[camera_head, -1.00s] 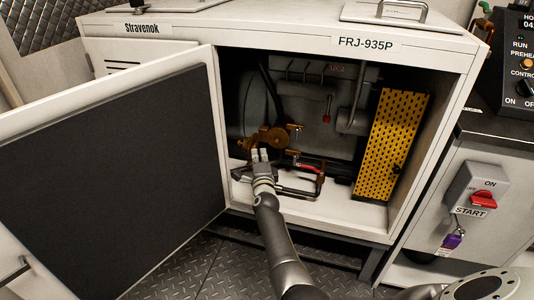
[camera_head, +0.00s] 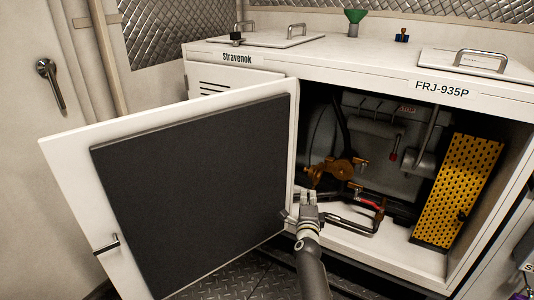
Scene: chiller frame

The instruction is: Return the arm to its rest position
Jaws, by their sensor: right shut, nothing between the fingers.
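My right gripper (camera_head: 307,200) shows in the head view at the lower left of the open chiller cabinet (camera_head: 345,62). My right arm reaches up to it from the bottom edge. The gripper is shut and holds nothing. It is at the cabinet's opening, in front of the pipework, close to the inner edge of the open door (camera_head: 190,190). Whether it touches anything there I cannot tell. A brass-coloured fitting (camera_head: 338,170) sits inside, just above and right of the fingers. A red-handled valve (camera_head: 369,203) is to their right. My left gripper does not show.
The door stands wide open to the left, with a handle (camera_head: 106,246) on its outer edge. A yellow perforated panel (camera_head: 455,190) stands at the right inside the cabinet. A green funnel (camera_head: 354,20) is on top. Tread-plate floor (camera_head: 235,280) shows below the door.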

